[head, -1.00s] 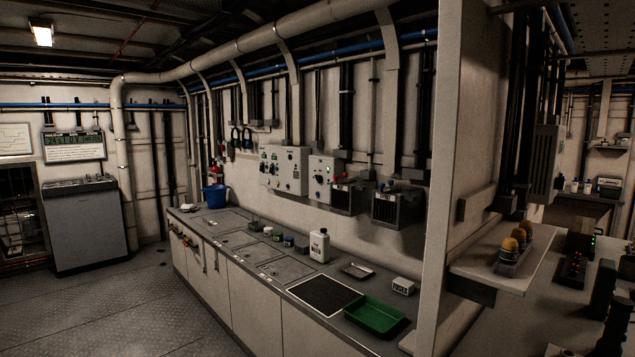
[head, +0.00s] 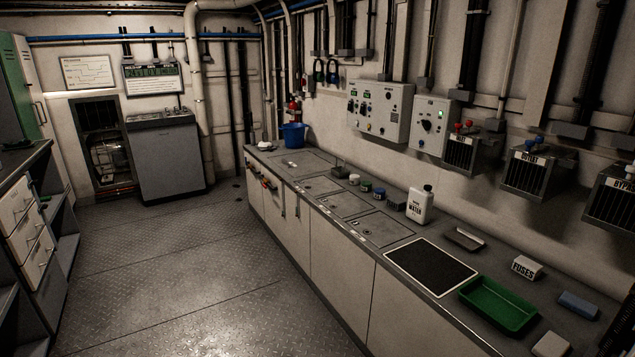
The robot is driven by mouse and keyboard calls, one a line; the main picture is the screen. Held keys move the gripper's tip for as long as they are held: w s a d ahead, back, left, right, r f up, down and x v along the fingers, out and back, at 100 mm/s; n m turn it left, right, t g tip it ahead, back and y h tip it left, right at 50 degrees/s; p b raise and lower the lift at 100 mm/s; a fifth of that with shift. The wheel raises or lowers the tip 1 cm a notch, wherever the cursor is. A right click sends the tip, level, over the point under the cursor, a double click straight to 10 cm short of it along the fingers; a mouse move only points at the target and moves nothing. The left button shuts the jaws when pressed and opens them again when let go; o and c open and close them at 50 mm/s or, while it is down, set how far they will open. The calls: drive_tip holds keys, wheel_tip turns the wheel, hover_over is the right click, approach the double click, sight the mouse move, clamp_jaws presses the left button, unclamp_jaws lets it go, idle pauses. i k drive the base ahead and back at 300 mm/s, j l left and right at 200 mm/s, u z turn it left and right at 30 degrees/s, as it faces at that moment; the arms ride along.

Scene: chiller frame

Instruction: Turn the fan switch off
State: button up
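Two grey control boxes hang on the right wall above the counter. The larger control panel (head: 380,109) carries several small lamps, buttons and knobs. The smaller switch box (head: 430,127) to its right has a dark rotary knob (head: 426,126) and a small green light. I cannot read which control is the fan switch, nor its position. My gripper is not in view.
A long counter (head: 340,262) runs below the boxes, bearing a white water bottle (head: 419,206), a black mat (head: 430,266), a green tray (head: 499,303), a fuses box (head: 526,268) and a blue bucket (head: 292,135). Drawers (head: 22,222) stand at left. The floor (head: 190,265) between is clear.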

sight(427, 124)
drive_tip(key=i, duration=2.1)
drive_tip(key=j, duration=0.1)
